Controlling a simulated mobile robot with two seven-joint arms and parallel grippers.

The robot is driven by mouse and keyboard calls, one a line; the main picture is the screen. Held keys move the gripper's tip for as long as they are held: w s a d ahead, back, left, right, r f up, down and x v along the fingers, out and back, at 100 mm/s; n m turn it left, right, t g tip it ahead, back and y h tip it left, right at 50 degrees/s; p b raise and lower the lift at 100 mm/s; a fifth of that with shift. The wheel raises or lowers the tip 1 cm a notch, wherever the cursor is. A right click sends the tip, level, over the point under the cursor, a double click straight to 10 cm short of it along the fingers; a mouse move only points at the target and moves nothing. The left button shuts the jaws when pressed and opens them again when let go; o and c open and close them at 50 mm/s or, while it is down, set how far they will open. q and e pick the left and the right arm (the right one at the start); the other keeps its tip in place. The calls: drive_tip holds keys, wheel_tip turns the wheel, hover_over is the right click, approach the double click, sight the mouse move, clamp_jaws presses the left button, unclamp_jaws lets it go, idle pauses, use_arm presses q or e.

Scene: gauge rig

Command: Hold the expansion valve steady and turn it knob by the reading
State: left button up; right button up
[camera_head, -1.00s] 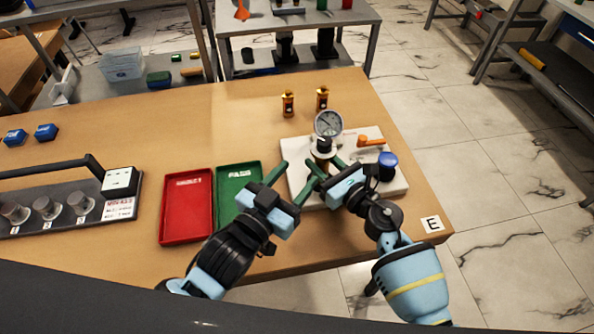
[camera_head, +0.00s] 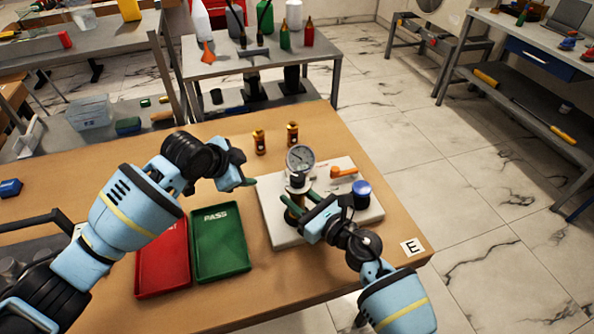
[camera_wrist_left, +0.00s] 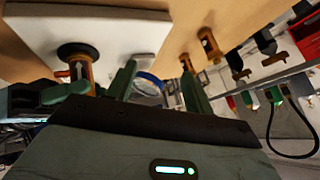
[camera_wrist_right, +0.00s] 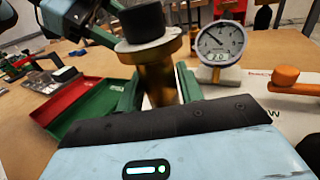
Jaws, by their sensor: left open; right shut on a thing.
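The expansion valve is a brass cylinder with a black knob; it stands upright in the right wrist view (camera_wrist_right: 158,72), and its knob, with a pale arrow mark on its body, shows in the left wrist view (camera_wrist_left: 78,58). My right gripper (camera_head: 296,205) is shut around the valve's body on the white plate (camera_head: 268,212). The round gauge (camera_head: 300,158) stands just behind the valve. Its needle points up-left in the right wrist view (camera_wrist_right: 221,43); its small display is too blurred to read surely. My left gripper (camera_head: 248,182) is open and empty, left of the valve, apart from it.
An orange lever (camera_head: 344,172) and a blue cap (camera_head: 361,190) are on the plate's right side. Two other brass valves (camera_head: 259,142) (camera_head: 292,134) stand behind. A red tray (camera_head: 160,270) and a green PASS tray (camera_head: 221,245) lie left of the plate.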

use_arm(q)
drive_tip(key=s+d+r+m+g+y, duration=0.1)
drive_tip(key=d+r+m+g, duration=0.35)
drive_tip(key=d+r, duration=0.4)
wheel_tip(320, 180, up, 8)
drive_tip(key=m+g+y, duration=0.2)
drive_tip(key=g+y, duration=0.1)
hover_over(298, 177)
drive_tip(key=shift+t, duration=0.25)
wheel_tip(298, 177, down, 12)
drive_tip(key=shift+w+a+r, duration=0.1)
drive_tip(key=c, duration=1)
drive_tip(key=shift+n, duration=1.35)
